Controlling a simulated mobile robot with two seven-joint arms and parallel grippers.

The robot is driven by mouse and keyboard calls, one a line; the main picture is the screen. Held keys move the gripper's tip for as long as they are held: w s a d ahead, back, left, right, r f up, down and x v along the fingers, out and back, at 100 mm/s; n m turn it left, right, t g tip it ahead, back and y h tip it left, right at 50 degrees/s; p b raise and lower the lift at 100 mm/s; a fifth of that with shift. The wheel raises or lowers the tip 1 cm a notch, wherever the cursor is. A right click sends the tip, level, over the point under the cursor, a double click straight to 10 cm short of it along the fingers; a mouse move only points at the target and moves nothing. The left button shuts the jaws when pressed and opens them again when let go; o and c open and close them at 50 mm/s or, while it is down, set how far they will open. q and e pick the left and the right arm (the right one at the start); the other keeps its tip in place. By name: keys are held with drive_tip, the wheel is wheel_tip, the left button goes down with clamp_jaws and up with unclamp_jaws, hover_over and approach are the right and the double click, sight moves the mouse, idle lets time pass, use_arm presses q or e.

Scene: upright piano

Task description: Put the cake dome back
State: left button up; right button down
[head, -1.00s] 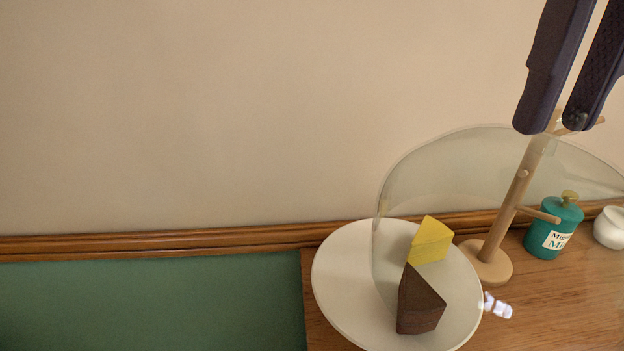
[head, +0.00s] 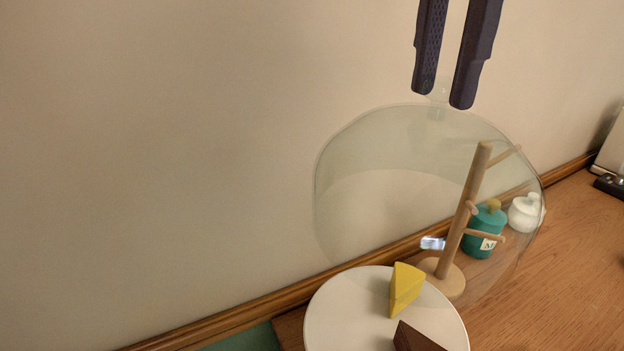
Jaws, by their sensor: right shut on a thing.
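The clear cake dome (head: 365,150) hangs in the air in the head view, its knob (head: 438,100) at the top. My right gripper (head: 446,98) is shut on the dome's knob from above. The dome is about upright, and the mug tree and teal jar show through it. A white round plate (head: 335,315) lies below on the wooden top. It bears a yellow wedge (head: 405,288) and a brown cake slice (head: 414,340), cut off by the bottom edge. Whether the dome's lower rim touches the plate I cannot tell. My left gripper is not in view.
A wooden mug tree (head: 462,210) stands behind the plate. A teal lidded jar (head: 485,230) and a white pot (head: 524,211) stand to its right. The wooden top (head: 560,290) is clear at right. A wall with a wooden rail (head: 230,315) runs behind.

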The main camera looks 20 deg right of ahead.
sight(440, 103)
wheel_tip(440, 103, down, 4)
drive_tip(key=shift+s+f+b, duration=0.1)
drive_tip(key=shift+f+b, duration=0.15)
drive_tip(key=shift+b, duration=0.5)
wheel_tip(440, 103, down, 15)
drive_tip(key=shift+f, duration=0.15)
drive_tip(key=c, duration=0.5)
unclamp_jaws()
drive_tip(key=shift+c, duration=0.2)
